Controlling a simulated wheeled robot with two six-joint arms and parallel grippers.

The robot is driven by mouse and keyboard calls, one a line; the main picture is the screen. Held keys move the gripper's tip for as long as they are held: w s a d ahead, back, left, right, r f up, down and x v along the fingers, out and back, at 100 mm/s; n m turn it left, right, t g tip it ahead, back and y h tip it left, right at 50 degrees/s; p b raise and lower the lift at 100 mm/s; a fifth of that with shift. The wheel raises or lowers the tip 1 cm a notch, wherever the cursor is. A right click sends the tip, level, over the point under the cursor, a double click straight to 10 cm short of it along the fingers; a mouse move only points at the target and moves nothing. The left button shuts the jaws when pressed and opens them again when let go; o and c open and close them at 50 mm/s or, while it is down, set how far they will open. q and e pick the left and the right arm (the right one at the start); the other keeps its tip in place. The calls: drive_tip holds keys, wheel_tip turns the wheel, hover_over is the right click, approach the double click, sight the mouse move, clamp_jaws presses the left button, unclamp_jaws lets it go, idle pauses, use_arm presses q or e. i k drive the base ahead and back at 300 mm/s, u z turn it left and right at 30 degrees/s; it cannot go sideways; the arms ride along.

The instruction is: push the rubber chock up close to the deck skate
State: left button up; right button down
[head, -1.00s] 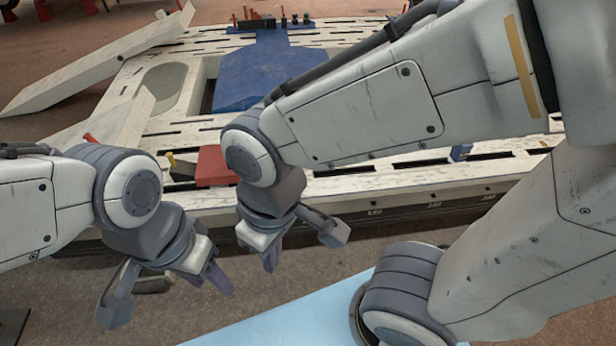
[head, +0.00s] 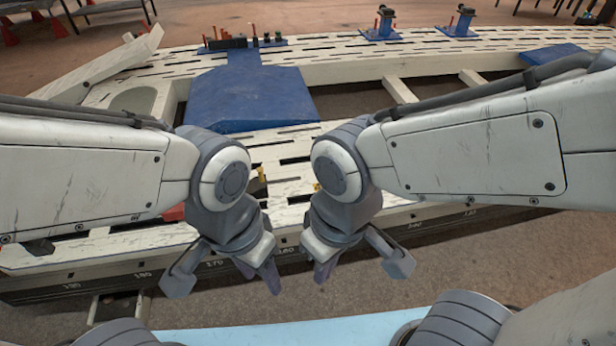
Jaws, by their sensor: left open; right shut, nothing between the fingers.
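I cannot make out the rubber chock or the deck skate for certain; my arms hide much of the bench's near deck. A red piece (head: 174,212) shows only as a sliver behind my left arm, and I cannot tell what it is. My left gripper (head: 259,276) hangs open and empty in front of the bench's near edge. My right gripper (head: 321,273) is shut and empty, just to the right of it. Both point downward, and neither visibly touches anything.
The pale slotted frame bench (head: 440,47) spans the view, with a blue sloped plate (head: 249,97) on it. Small yellow parts show beside my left wrist (head: 262,174) and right wrist. Blue stands (head: 380,27) are at the back. Brown floor is open in front.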

sight(257, 187)
drive_tip(key=z, duration=0.05)
drive_tip(key=i, duration=1.3)
drive_tip(key=u, duration=0.8)
